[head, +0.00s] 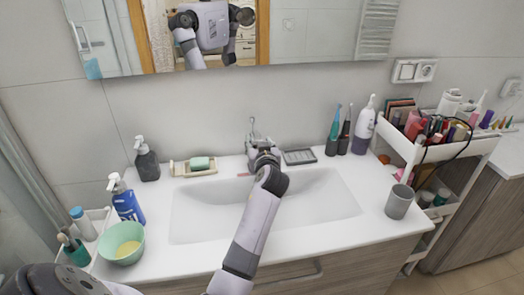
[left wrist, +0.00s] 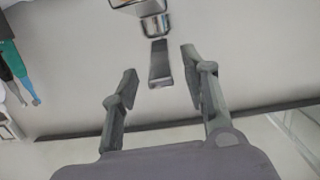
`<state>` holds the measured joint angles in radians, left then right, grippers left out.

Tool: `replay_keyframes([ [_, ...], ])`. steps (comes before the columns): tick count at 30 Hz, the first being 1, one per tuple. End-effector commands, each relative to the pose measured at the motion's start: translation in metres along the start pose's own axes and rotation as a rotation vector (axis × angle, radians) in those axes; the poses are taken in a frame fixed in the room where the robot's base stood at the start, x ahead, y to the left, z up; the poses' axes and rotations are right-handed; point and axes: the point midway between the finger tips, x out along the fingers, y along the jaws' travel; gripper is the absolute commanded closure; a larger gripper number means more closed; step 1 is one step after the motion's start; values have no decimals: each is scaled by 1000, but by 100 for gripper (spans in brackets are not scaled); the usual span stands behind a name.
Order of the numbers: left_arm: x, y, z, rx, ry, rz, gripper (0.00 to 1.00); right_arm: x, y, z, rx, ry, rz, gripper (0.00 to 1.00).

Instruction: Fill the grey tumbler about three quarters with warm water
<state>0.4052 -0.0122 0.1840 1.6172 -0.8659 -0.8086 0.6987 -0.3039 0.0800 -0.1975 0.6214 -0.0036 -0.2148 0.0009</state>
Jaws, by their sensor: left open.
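The grey tumbler (head: 399,202) stands upright on the counter to the right of the white sink basin (head: 322,197). I cannot see whether it holds water. The tap (head: 252,127) rises behind the basin, and its lower part is hidden behind my left gripper (head: 260,152). In the left wrist view my left gripper (left wrist: 160,76) is open and empty. The grey tap lever (left wrist: 160,64) shows between and just beyond its fingertips, apart from both fingers. No water stream is visible. My right gripper is not in view.
A soap dish (head: 180,170) and a dark pump bottle (head: 146,160) stand left of the tap. Electric toothbrushes (head: 333,135) stand right of it. A green bowl (head: 123,243) is at the front left. A loaded cart (head: 460,150) stands right. The mirror (head: 310,40) hangs above.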

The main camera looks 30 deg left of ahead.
Motion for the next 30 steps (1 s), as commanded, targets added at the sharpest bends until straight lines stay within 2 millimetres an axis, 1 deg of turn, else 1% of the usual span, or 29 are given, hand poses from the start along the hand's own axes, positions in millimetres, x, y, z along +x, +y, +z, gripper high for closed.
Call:
replay_keyframes([
  [1, -12, 1, 1, -1, -2, 1, 58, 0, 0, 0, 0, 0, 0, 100],
  [3, -25, 1, 1, -1, -1, 2, 58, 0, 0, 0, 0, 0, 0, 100],
  [6, -41, 1, 1, -1, -2, 1, 58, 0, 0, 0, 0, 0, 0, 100],
  [10, -55, 1, 1, 0, -1, 0, 58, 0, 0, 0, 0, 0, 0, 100],
  [15, -61, 0, 0, 2, 0, -1, 58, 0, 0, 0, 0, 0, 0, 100],
  [30, -60, 0, 0, 1, 0, 0, 58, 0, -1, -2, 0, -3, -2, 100],
])
